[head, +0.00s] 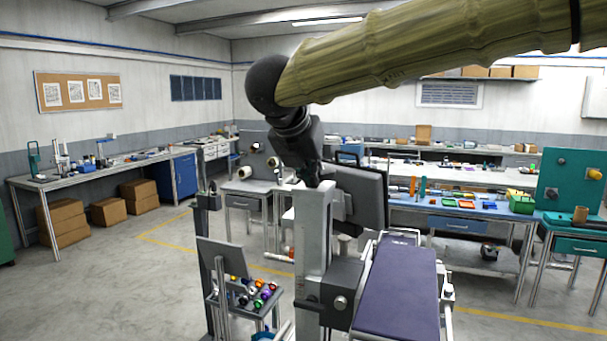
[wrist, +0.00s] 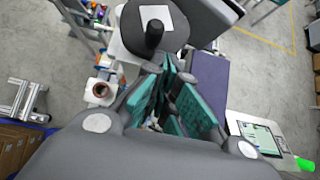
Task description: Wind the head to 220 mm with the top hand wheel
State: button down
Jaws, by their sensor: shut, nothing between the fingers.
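The top hand wheel (wrist: 172,22) shows at the top of the wrist view as a dark disc with a pale square patch and an upright black handle (wrist: 154,38). My gripper (wrist: 177,68) is shut and empty, its teal-padded fingers angled together just below and right of the handle, apart from it as far as I can tell. In the head view my gripper (head: 314,180) hangs over the top of the grey column (head: 313,240) and hides the wheel. The head block (head: 340,285) sits low on the column. No height reading is legible.
A purple padded table (head: 398,290) lies right of the column. A dark screen (head: 362,195) stands close beside my gripper. A small trolley (head: 250,300) with coloured knobs is at left. Benches line the walls; open floor (head: 110,285) lies at left.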

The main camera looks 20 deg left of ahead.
jog(key=shift+d, duration=0.3)
jog(key=shift+w+a, duration=0.25)
jog(key=shift+w, duration=0.3)
jog(key=shift+a, duration=0.25)
dwell(0.3)
jog(key=shift+a, duration=0.3)
jog(key=shift+s, duration=0.1)
jog(key=s+b, duration=0.1)
jog(key=s, duration=0.2)
jog(key=shift+d, duration=0.1)
